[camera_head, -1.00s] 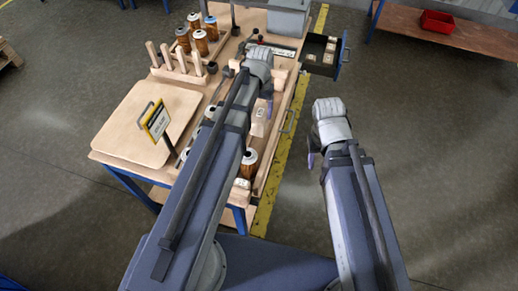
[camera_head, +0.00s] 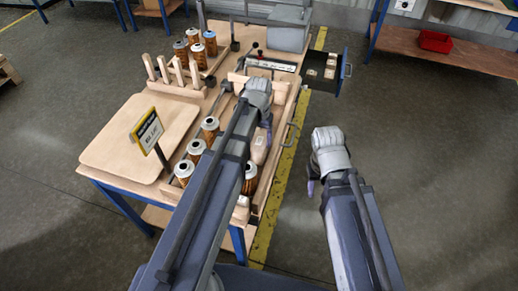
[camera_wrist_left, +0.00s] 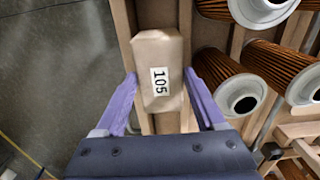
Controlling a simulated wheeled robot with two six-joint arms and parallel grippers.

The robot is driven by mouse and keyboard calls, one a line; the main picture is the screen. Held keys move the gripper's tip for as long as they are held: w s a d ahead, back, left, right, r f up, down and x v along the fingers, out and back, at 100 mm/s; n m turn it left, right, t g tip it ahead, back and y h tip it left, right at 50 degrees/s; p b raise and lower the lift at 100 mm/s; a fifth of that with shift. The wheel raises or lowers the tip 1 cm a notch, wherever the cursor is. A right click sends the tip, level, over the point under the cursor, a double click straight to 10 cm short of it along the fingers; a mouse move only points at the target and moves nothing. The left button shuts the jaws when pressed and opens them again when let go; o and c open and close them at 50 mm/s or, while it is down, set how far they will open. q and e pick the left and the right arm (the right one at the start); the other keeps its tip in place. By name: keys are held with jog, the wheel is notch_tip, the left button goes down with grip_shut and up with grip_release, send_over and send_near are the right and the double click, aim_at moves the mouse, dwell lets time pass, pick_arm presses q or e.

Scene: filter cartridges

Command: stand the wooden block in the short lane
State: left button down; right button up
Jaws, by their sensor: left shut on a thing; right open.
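The wooden block (camera_wrist_left: 157,57) is a pale, rounded-edged piece with a white label reading 105. In the left wrist view it sits between the purple fingers of my left gripper (camera_wrist_left: 160,76), which is shut on it. In the head view the block (camera_head: 260,147) shows just below my left wrist, near the table's right edge; its base is hidden. Wooden rails (camera_head: 283,128) form lanes along that edge; I cannot tell which is the short lane. My right gripper (camera_head: 311,187) is beside the table over the floor, open and mostly hidden by its wrist.
A sign (camera_head: 147,132) stands on a board (camera_head: 120,150). A pegged rack (camera_head: 172,78) is further back. An open drawer (camera_head: 325,72) juts out at the right.

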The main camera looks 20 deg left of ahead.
aim_at(259, 142)
pick_arm(q)
jog(key=shift+f+b, duration=1.95)
jog(key=shift+r, duration=0.15)
grip_release()
notch_tip(259, 142, up, 12)
jog(key=p, duration=1.2)
jog(key=s+d+m+y, duration=0.1)
jog(key=s+d+m, duration=0.2)
jog(key=s+d, duration=0.7)
jog(key=s, duration=0.4)
jog(key=shift+s+d, duration=0.2)
jog(key=shift+d, duration=0.05)
